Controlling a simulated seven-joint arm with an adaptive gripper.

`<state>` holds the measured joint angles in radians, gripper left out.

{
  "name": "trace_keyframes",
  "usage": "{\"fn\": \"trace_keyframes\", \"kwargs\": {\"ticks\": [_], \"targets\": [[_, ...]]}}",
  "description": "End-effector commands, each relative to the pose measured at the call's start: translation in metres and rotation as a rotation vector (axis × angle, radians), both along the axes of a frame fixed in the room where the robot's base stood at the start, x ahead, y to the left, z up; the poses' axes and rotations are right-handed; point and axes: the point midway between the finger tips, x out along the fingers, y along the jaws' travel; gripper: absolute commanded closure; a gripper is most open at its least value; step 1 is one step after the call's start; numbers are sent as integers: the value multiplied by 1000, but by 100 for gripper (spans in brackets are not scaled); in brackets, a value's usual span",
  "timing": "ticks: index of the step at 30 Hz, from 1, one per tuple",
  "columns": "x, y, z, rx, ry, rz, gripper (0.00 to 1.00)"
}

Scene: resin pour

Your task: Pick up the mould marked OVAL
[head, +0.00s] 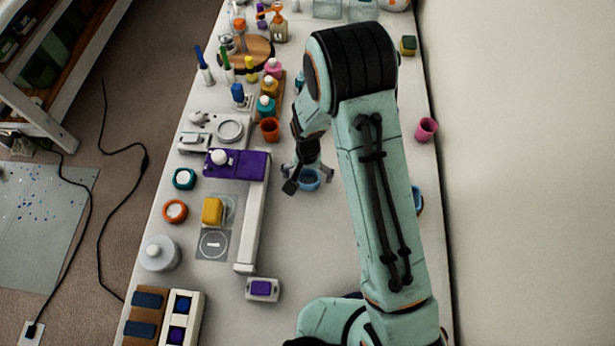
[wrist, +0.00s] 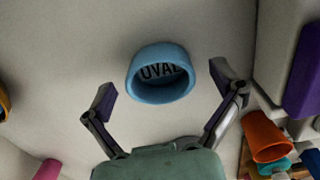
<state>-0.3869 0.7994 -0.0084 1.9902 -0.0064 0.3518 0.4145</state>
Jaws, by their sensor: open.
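The OVAL mould (wrist: 160,93) is a light blue, round-walled open dish with "OVAL" in dark letters on its inner floor. It lies on the white table and also shows in the head view (head: 309,181), partly hidden behind my gripper. My gripper (head: 309,177) is open above the table at the mould. In the wrist view my gripper (wrist: 161,92) has its two fingers spread left and right of the mould, with clear gaps and no contact seen. The jaws hold nothing.
An orange cup (head: 269,130) stands left of my gripper, near a purple-topped press (head: 237,163) with a long white arm. A pink cup (head: 426,129) stands near the right edge. Another blue item (head: 418,199) is mostly hidden by my arm. Table right of the white arm is clear.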

Motion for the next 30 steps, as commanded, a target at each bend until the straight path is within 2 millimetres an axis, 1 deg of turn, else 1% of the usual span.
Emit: {"fn": "trace_keyframes", "kwargs": {"ticks": [4, 5, 6, 8, 9, 10, 11, 14, 25, 28, 30], "targets": [[0, 0, 0, 0, 0, 0, 8], [0, 0, 0, 0, 0, 0, 14], [0, 0, 0, 0, 0, 0, 26], [0, 0, 0, 0, 0, 0, 45], [0, 0, 0, 0, 0, 0, 58], [0, 0, 0, 0, 0, 0, 67], [0, 0, 0, 0, 0, 0, 73], [0, 0, 0, 0, 1, 0, 75], [-1, 0, 1, -1, 2, 0, 75], [0, 0, 6, 0, 1, 0, 75], [0, 0, 13, 1, -1, 0, 75]]}}
